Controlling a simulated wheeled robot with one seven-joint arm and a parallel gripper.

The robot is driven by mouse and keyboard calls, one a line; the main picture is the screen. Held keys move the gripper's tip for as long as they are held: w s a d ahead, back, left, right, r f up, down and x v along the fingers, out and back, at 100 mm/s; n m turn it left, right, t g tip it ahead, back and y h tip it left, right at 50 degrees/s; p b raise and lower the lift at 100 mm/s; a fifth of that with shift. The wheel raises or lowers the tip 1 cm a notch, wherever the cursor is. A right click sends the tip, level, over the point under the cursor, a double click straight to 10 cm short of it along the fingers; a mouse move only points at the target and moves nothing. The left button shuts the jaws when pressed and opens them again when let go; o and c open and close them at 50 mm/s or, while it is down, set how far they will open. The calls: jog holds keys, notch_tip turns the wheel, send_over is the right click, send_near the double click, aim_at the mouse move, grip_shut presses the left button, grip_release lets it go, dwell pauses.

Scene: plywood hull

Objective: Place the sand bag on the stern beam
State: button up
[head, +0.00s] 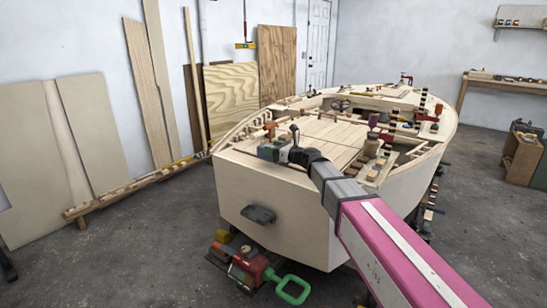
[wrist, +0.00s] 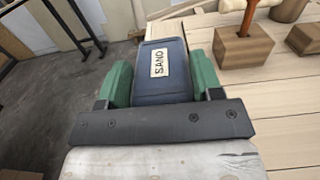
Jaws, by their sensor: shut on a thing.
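The sand bag (wrist: 160,72) is dark blue with a pale label reading SAND. My gripper (wrist: 161,84) has its green fingers on both sides of the bag and is shut on it. In the head view, my gripper (head: 273,150) is over the left part of the boat's stern. The stern beam (head: 236,161) is the pale wood strip along the top of the flat stern; my arm hides part of it. I cannot tell whether the bag touches the beam or hangs just above it.
In the wrist view, wooden blocks (wrist: 243,46), one with an orange-handled tool, stand on the planked deck (wrist: 290,115) right of the bag. Clamps and tools line the boat's right side. A red machine with a green handle (head: 292,289) sits on the floor below the stern.

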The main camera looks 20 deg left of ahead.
jog(key=shift+f, duration=1.7)
jog(key=shift+f, duration=0.1)
jog(key=o, duration=1.3)
jog(key=v, duration=1.2)
